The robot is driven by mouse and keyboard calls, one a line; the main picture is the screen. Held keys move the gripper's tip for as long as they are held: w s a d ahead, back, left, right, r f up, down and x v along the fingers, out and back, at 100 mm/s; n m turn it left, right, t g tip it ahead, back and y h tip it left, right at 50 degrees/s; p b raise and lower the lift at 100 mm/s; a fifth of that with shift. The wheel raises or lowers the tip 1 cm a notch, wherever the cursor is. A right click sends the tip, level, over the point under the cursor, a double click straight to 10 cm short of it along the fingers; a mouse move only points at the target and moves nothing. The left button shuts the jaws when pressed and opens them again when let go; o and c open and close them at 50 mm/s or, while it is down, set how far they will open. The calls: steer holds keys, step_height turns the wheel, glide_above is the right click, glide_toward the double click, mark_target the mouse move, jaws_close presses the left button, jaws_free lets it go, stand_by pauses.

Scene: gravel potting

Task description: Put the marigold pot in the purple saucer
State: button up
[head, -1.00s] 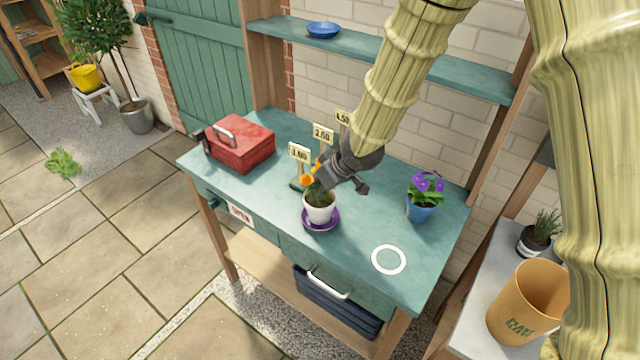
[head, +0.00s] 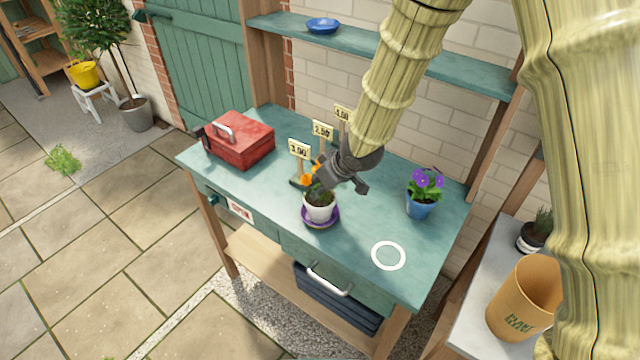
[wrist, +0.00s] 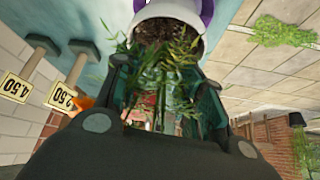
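The marigold pot (head: 320,209) is white, with an orange flower and green leaves. It stands upright in the purple saucer (head: 307,222) near the front edge of the bench. My gripper (head: 342,187) is just above and behind the pot, by its leaves. In the wrist view, the fingers of my gripper (wrist: 167,90) are apart with only leaves between them. The white pot (wrist: 172,14) lies beyond the fingertips, with the purple saucer (wrist: 207,10) behind it. The flower shows partly at the left of the gripper in the head view.
A red toolbox (head: 240,141) is on the bench's left. Price signs (head: 322,131) stand behind the pot. A blue pot with purple flowers (head: 421,206) stands right, near a white ring (head: 388,256). The bench (head: 350,240) is clear between saucer and ring.

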steer(key=shift+r, duration=0.35)
steer(key=b+v, duration=0.1)
steer(key=v, duration=1.1)
stand_by(0.4)
